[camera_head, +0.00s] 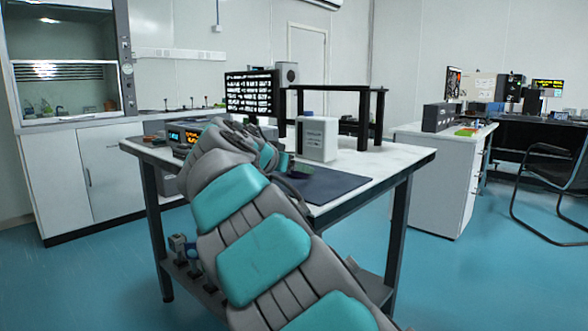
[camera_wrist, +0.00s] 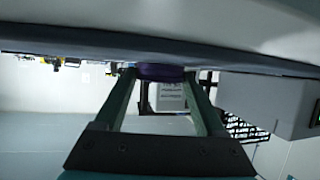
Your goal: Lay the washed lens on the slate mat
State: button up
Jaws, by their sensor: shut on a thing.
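The lens (camera_wrist: 160,72) shows as a purple, edge-on disc between the fingertips in the wrist view. My gripper (camera_wrist: 160,76) is shut on it, with one green finger on each side. The slate mat (camera_head: 335,186) is a dark rectangle on the front right of the white-topped table. In the wrist view, which looks upside down, a dark surface runs along the top by the lens. I cannot tell whether the lens touches it.
A white box (camera_head: 317,138) stands behind the mat, near a black frame (camera_head: 340,90) and a monitor (camera_head: 250,93). A small device with a lit display (camera_head: 184,135) is at the table's left. The mat's visible right part is bare, as is the white tabletop (camera_head: 400,158) to its right.

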jog(key=shift+f, duration=0.2)
jog(key=o, duration=1.5)
jog(key=shift+r, duration=0.1)
jog(key=shift+r, duration=0.15)
jog(key=shift+s+a, duration=0.1)
jog(key=v, duration=1.2)
jog(key=shift+r+b, duration=0.1)
jog(key=shift+b, duration=0.3)
